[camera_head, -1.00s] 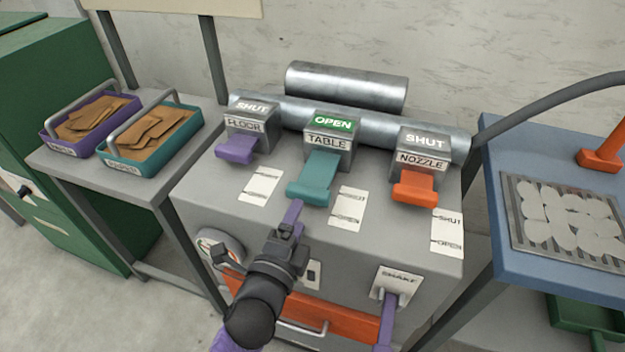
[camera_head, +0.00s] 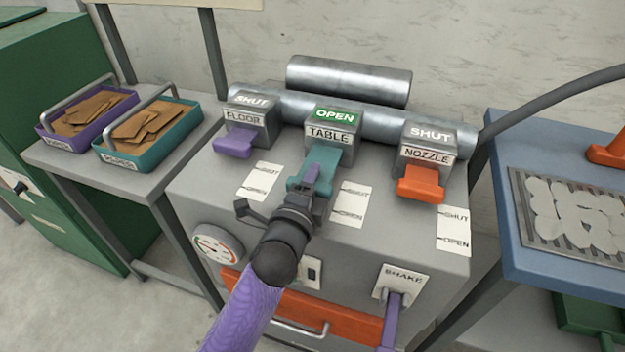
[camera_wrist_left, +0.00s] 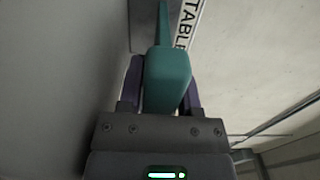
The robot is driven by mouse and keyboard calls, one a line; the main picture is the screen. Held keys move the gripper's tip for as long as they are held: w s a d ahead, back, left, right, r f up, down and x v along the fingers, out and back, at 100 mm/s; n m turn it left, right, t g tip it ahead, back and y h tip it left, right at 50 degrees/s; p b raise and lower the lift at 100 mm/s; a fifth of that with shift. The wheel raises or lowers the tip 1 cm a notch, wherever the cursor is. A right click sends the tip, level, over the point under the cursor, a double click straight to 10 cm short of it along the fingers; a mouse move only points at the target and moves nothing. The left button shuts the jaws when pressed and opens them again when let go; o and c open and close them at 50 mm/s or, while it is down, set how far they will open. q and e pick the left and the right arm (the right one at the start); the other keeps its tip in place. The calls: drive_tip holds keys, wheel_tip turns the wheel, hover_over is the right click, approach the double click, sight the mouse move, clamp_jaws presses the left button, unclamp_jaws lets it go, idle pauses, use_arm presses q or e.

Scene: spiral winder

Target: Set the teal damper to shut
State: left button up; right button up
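The teal damper lever (camera_head: 325,158) is the middle one of three on the grey machine, under a block marked TABLE with a green OPEN sign (camera_head: 334,116). My left gripper (camera_head: 312,176) is at the lever's front end, its purple finger over it. In the left wrist view the teal handle (camera_wrist_left: 167,80) lies between the two purple fingers of the left gripper (camera_wrist_left: 163,85). They stand apart on either side of it; whether both press on it is unclear. A SHUT/OPEN card (camera_head: 352,204) is right of the lever. My right gripper is out of view.
The purple FLOOR lever (camera_head: 234,142) at left and orange NOZZLE lever (camera_head: 421,184) at right both show SHUT. A metal pipe (camera_head: 385,122) runs behind. A gauge (camera_head: 217,246) and SHAKE lever (camera_head: 394,315) are on the front. Trays stand at left.

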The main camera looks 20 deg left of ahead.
use_arm(q)
clamp_jaws()
idle(1.1)
